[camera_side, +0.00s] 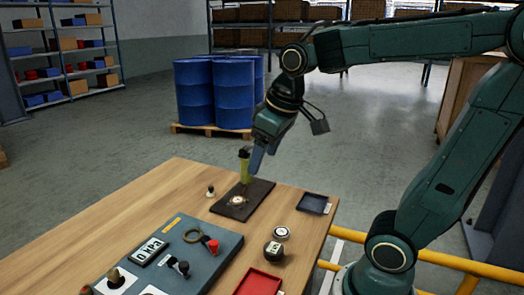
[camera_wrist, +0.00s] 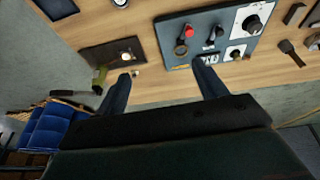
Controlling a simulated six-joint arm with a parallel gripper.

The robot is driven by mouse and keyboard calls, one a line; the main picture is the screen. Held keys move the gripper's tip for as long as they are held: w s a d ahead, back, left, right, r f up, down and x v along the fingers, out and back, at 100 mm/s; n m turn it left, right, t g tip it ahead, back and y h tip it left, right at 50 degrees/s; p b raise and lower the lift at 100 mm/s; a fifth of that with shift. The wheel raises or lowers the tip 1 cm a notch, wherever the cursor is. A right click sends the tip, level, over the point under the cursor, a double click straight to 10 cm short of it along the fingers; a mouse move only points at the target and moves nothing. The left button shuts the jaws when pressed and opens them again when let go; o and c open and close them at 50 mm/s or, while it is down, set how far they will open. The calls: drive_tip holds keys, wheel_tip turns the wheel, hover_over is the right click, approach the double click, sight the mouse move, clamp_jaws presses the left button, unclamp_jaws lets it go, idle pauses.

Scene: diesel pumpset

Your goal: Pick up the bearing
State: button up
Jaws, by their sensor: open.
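A small silver ring with a dark centre (camera_side: 281,233), which looks like the bearing, lies on the wooden table near its right side. A second small round metal part (camera_side: 237,201) sits on a dark mat (camera_side: 225,210); it also shows in the wrist view (camera_wrist: 126,57). I cannot tell for certain which is the bearing. My gripper (camera_side: 262,162) points down above the table's far edge, behind the mat. In the wrist view its fingers (camera_wrist: 163,71) are spread wide with nothing between them.
A yellow-green bottle-like item (camera_side: 244,167) stands close by the gripper. A blue-grey panel (camera_side: 213,253) holds a brass ring, a red knob and a display. A dark tray (camera_side: 313,203), black round part (camera_side: 273,251) and red tray (camera_side: 258,283) are at right. Bare wood lies at left.

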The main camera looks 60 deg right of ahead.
drive_tip(key=w+d+f+g, duration=0.2)
drive_tip(key=w+d+f, duration=0.2)
drive_tip(key=w+d, duration=0.55)
drive_tip(key=g, duration=0.2)
hover_over(238, 200)
wheel_tip(238, 200, down, 8)
drive_tip(key=shift+s+d+f+y, duration=0.1)
drive_tip(key=shift+f+y, duration=0.05)
drive_tip(key=shift+y, duration=0.15)
drive_tip(key=shift+f, duration=0.1)
wheel_tip(238, 200, down, 8)
drive_tip(key=shift+r, duration=0.1)
drive_tip(key=shift+f, duration=0.25)
drive_tip(key=shift+f, duration=0.1)
drive_tip(key=shift+w+f, duration=0.2)
drive_tip(key=shift+f, duration=2.3)
